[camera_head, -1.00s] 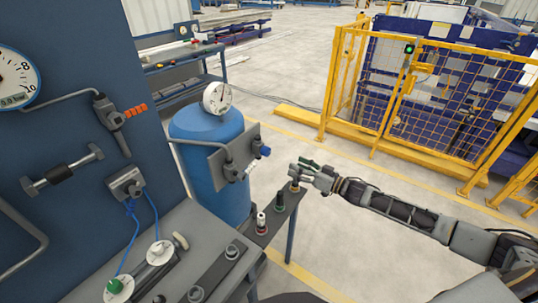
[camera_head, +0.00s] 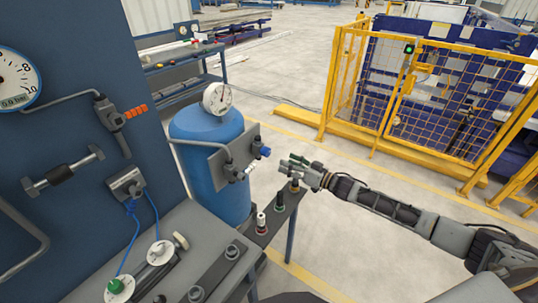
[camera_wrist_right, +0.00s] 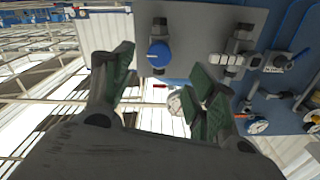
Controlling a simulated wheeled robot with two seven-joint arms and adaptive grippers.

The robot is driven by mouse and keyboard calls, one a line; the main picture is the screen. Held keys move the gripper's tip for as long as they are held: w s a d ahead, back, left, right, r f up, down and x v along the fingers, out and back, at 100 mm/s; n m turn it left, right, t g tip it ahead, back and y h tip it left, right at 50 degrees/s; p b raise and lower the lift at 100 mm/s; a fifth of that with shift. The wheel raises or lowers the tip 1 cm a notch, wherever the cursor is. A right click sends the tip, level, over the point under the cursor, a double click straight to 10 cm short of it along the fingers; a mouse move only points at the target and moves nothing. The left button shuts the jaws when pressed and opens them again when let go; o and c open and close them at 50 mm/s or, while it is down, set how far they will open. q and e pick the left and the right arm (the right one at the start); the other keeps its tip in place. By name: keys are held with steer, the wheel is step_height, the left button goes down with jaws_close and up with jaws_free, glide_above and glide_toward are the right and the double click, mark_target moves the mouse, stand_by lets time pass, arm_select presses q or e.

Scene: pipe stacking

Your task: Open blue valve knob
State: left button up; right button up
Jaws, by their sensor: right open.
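The blue valve knob (camera_head: 265,151) sticks out from a grey plate (camera_head: 232,160) in front of a blue tank (camera_head: 205,180). In the right wrist view the knob (camera_wrist_right: 158,54) is a round blue cap with a white mark, on the plate just beyond and between my fingers. My right gripper (camera_head: 286,166) is open and empty, a short way to the right of the knob and slightly lower. It also shows in the right wrist view (camera_wrist_right: 165,85), with its green-padded fingers spread apart. My left gripper is in neither view.
A white-ended fitting (camera_head: 248,172) sits below the knob on the same plate. A narrow stand (camera_head: 275,222) with several small fittings is under my right gripper. A pressure gauge (camera_head: 217,97) tops the tank. A yellow fence (camera_head: 400,100) stands behind; open floor lies between.

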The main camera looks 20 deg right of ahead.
mark_target(269, 154)
steer(key=shift+p+x, duration=0.45)
steer(key=shift+x, duration=4.45)
steer(key=c, duration=1)
steer(key=shift+c, duration=0.2)
